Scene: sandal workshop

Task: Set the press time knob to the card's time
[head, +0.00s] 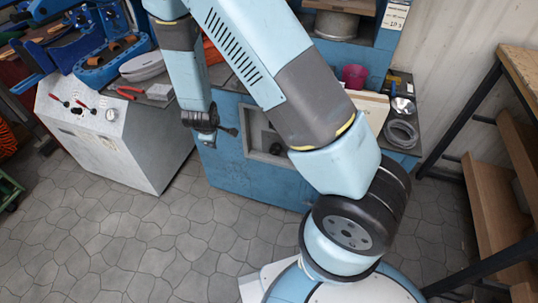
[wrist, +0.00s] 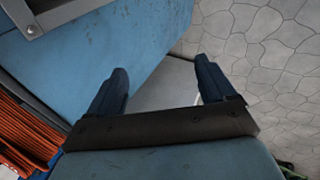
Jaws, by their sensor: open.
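A grey-white cabinet (head: 138,150) stands at the left, with red-handled levers (head: 58,100), a small dark knob (head: 77,111) and a pale round dial or knob (head: 111,114) on its upper face. I cannot tell which is the press time knob or read any setting. A white card (head: 394,17) is on the blue machine's upper right; its writing is too small to read surely. My gripper (head: 207,132) hangs by the blue machine, right of the cabinet and apart from its controls. In the wrist view my gripper (wrist: 162,82) is open, with nothing between its fingers.
The blue machine (head: 225,165) stands in the middle, with a recessed front opening. Pliers (head: 130,92) and pale sandal soles (head: 142,67) lie on the cabinet top. A wood-and-metal shelf (head: 505,170) stands at the right. The stone floor (head: 150,245) in front is clear.

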